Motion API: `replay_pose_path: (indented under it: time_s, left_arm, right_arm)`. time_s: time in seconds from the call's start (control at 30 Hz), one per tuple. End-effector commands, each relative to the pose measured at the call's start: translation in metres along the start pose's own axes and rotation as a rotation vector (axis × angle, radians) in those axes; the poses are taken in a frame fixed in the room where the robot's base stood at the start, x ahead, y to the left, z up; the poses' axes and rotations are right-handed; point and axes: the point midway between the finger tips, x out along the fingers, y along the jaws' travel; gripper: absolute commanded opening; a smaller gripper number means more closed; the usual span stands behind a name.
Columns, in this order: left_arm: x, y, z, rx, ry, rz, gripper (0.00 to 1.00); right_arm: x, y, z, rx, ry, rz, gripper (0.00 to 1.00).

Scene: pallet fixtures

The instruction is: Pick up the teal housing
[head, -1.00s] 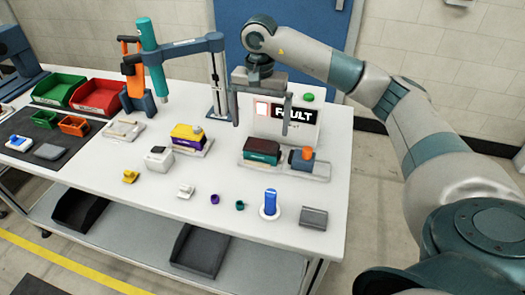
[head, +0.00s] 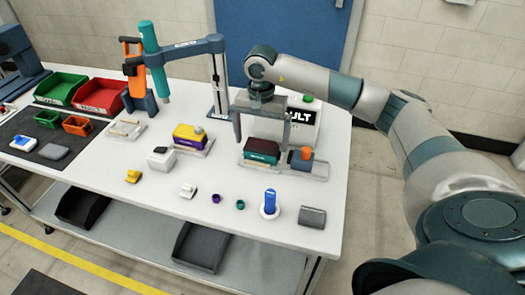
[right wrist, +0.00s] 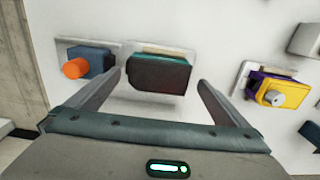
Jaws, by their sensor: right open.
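The teal housing (head: 259,158) sits on a pale fixture plate (head: 247,166) at the right of the white table, with a dark brown top. In the right wrist view the housing (right wrist: 160,74) shows between the fingers, brown face toward the camera and teal along its edges. My right gripper (head: 262,134) is open and empty, above and a little behind the housing. It also shows in the right wrist view (right wrist: 160,80), one finger on each side of the housing with gaps. My left gripper is not in view.
A blue-grey block with an orange knob (head: 302,158) stands close to the right of the housing. A yellow and purple block (head: 188,137) is to the left. A display panel (head: 310,125) stands behind.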

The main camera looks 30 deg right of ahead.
Motion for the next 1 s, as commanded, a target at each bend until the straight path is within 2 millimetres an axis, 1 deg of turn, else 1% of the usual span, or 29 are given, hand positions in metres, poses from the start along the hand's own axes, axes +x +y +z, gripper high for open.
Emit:
replay_pose_path:
  time_s: [0.03,0.07,0.2,0.3,0.77,0.8,0.83,0.93,0.97,1.0]
  left_arm:
    - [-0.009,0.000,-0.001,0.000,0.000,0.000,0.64]
    - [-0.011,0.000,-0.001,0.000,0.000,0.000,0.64]
    - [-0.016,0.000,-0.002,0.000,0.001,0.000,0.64]
    - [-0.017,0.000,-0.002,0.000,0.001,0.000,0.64]
    - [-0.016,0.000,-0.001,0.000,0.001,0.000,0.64]
    - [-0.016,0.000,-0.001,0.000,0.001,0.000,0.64]
    - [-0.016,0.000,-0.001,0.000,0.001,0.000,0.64]
    - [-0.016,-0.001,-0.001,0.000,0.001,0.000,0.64]
    - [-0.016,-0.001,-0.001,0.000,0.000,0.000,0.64]
    - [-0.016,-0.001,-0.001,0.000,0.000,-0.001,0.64]
  right_arm:
    - [0.002,0.002,0.001,0.001,-0.003,0.004,1.00]
    - [0.005,0.003,0.002,0.001,-0.002,0.004,1.00]
    - [0.023,0.002,0.001,0.001,-0.001,0.002,1.00]
    - [0.028,0.002,0.001,0.001,0.000,0.001,1.00]
    - [0.030,0.002,0.001,0.000,0.000,0.000,1.00]
    - [0.030,0.002,0.001,0.000,0.001,0.000,0.95]
    - [0.030,0.002,0.001,0.000,0.000,0.000,0.88]
    - [0.029,0.001,0.001,0.000,0.001,-0.001,0.64]
    - [0.029,0.001,0.001,0.000,0.001,-0.001,0.59]
    - [0.029,0.001,0.001,0.000,0.001,-0.002,0.59]
